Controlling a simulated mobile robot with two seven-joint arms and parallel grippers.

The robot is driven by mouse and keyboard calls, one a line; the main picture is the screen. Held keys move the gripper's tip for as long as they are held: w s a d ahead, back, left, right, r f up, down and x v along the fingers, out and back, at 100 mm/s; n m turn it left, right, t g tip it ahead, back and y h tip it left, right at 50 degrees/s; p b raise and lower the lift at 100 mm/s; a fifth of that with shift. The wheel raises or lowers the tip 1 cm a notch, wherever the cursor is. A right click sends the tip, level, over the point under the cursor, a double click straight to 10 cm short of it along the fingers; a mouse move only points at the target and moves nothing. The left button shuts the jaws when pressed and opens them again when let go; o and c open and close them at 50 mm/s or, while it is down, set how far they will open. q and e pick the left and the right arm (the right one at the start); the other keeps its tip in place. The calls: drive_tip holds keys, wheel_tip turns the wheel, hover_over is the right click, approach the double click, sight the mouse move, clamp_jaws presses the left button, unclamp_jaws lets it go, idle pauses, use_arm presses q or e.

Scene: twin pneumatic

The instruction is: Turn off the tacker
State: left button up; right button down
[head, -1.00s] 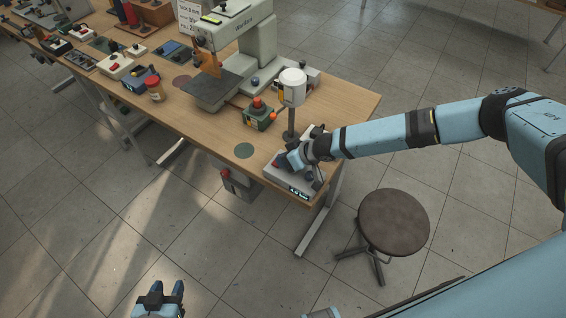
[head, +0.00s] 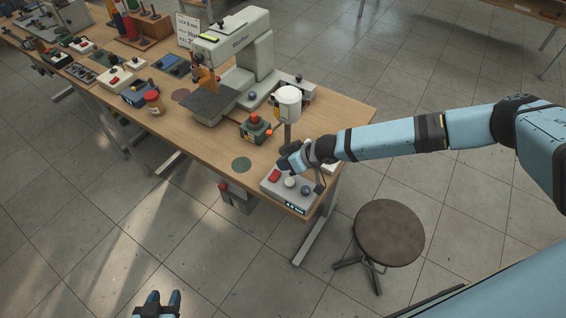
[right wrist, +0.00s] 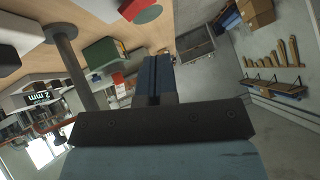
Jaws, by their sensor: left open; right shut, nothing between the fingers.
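A light grey machine (head: 245,50) with a dark plate (head: 208,103) stands on the bench; I cannot tell for certain that it is the tacker. A grey control box (head: 268,187) at the bench's near right corner has a red switch (head: 274,175), a pale knob (head: 290,182), a blue knob (head: 306,190) and a lit display (head: 296,209). My right gripper (head: 286,163) is just above the box's back, near the red switch, its fingers shut and empty in the right wrist view (right wrist: 155,78). My left gripper (head: 158,302) is open, low over the floor, away from the bench.
A jar (head: 154,102) and several small devices line the bench further left. A round stool (head: 389,233) stands right of the bench.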

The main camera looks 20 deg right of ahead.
drive_tip(key=s+a+v, duration=0.1)
drive_tip(key=v, duration=0.7)
drive_tip(key=shift+s+b, duration=0.15)
drive_tip(key=shift+b, duration=0.2)
drive_tip(key=shift+a, duration=0.1)
drive_tip(key=s+a+t+y, duration=0.1)
drive_tip(key=s+a+y, duration=0.1)
drive_tip(key=s+a, duration=0.5)
drive_tip(key=s+a+t+y, duration=0.15)
drive_tip(key=s+a, duration=0.25)
drive_tip(key=a, duration=0.7)
drive_tip(key=s+d+f+m+t+h, duration=0.1)
drive_tip(key=s+d+f+h, duration=0.3)
drive_tip(key=d, duration=0.3)
drive_tip(key=s+d+f+m+t+h, duration=0.2)
drive_tip(key=s+d+f+h, duration=0.2)
drive_tip(key=s+d, duration=0.2)
drive_tip(key=shift+s+d+f+p, duration=0.3)
drive_tip(key=shift+s+d+p, duration=0.1)
drive_tip(key=shift+d, duration=0.7)
